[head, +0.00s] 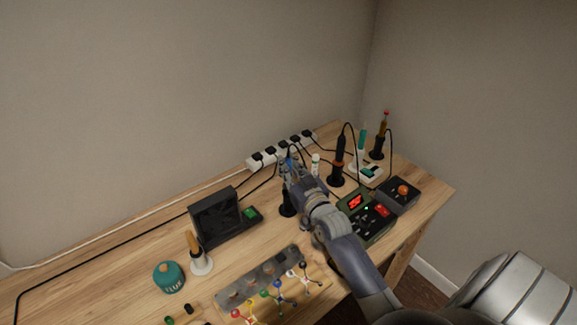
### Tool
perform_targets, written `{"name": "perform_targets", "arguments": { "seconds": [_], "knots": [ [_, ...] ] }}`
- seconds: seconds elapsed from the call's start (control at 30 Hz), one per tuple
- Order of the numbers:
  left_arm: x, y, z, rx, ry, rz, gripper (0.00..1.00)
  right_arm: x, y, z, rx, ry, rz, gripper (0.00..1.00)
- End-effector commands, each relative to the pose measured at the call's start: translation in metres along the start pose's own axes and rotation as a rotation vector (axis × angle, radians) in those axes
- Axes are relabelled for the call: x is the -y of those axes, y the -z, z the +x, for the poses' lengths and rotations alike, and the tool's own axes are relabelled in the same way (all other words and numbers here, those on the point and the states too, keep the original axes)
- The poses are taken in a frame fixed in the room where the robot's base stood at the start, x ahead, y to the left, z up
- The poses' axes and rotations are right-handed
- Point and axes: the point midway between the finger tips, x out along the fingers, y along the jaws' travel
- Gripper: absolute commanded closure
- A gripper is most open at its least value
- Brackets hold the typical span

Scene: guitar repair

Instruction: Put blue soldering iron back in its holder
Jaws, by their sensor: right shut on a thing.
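The blue soldering iron (290,161) shows as a small blue part between the fingers of my right gripper (289,170), which is shut on it. The gripper and the iron are just above a black holder (287,208) on the workbench. The gripper partly hides the iron and the upper part of the holder, so I cannot tell whether the tip is inside it. My left gripper is not in view.
On the workbench (110,277), a black fan box (213,217) stands left of the holder. A power strip (256,162) lies behind. A metal tray (261,274) is in front.

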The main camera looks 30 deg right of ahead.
Motion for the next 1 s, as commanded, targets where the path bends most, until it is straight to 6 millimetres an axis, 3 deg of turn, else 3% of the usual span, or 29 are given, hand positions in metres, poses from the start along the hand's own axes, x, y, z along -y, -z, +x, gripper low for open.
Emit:
{"name": "perform_targets", "arguments": {
  "seconds": [0.4, 0.67, 0.7, 0.8, 1.0],
  "knots": [
    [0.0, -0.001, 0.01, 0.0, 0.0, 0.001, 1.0, 0.0, -0.016, 0.0, -0.001, 0.0, -0.001, 1.0],
    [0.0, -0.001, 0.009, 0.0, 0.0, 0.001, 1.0, 0.0, -0.016, 0.0, -0.001, 0.0, 0.0, 1.0],
    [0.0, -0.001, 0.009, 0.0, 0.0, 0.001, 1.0, 0.0, -0.016, 0.0, -0.001, 0.0, 0.0, 0.8],
    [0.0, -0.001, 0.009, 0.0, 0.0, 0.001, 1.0, 0.0, -0.016, 0.0, -0.001, 0.0, 0.0, 0.61],
    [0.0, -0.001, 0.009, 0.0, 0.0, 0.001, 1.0, 0.0, -0.016, 0.0, -0.001, 0.0, 0.0, 0.61]
  ]
}}
